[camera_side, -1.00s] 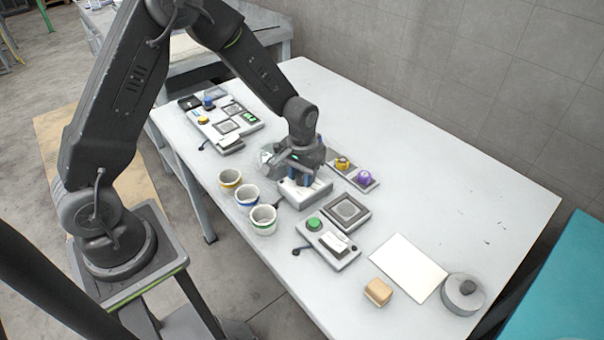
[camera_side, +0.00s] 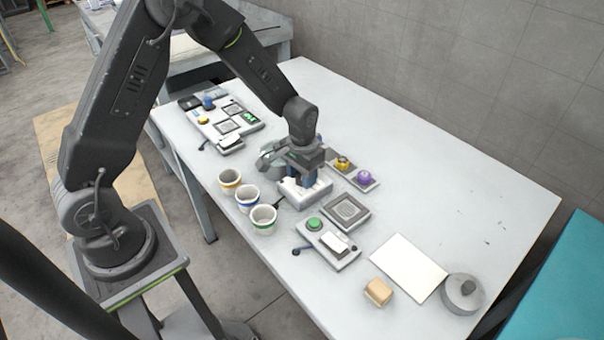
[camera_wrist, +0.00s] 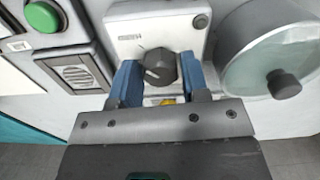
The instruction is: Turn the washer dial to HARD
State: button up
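The washer dial (camera_wrist: 160,67) is a dark round knob with a pale pointer line, on a white box (camera_wrist: 130,35). In the wrist view the line lies on the knob's left side. Small lettering on the box is too blurred to read. My gripper (camera_wrist: 159,70) has one blue finger on each side of the knob, and both appear to touch it. In the side view my gripper (camera_side: 297,178) is low over the white box (camera_side: 306,195) and hides the dial.
A green button (camera_wrist: 42,17) and a grille panel (camera_wrist: 78,72) lie left of the box in the wrist view; a round lid (camera_wrist: 265,50) is close on its right. Several cups (camera_side: 247,197) stand nearby. Yellow and purple knobs (camera_side: 363,177) are behind.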

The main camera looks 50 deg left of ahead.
jog(key=o, duration=0.3)
notch_tip(320, 180, up, 14)
jog(key=shift+f, duration=0.1)
dwell(0.5)
